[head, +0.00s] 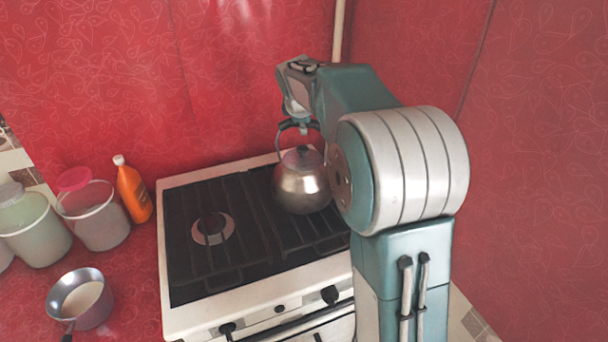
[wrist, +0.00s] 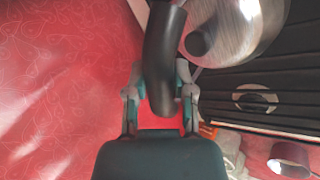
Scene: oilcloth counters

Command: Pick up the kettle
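The kettle (head: 302,183) is a round, shiny metal one with a dark lid knob and a black arched handle. It appears upright on the right rear part of the stove. My gripper (head: 297,122) is above it, pointing down at the handle. In the wrist view the black handle (wrist: 163,50) runs between the two fingers of my gripper (wrist: 160,78), with a fingertip close on each side. Whether the fingers press on it I cannot tell. Part of the kettle's metal body (wrist: 235,30) shows at the top right there. My arm partly covers its right side in the head view.
The white stove (head: 190,318) has black grates and front knobs. Left of it are a saucepan (head: 80,298), an orange bottle (head: 133,190), a pink-lidded jar (head: 95,213) and a greenish jar (head: 35,228). A red patterned wall (head: 230,90) is close behind.

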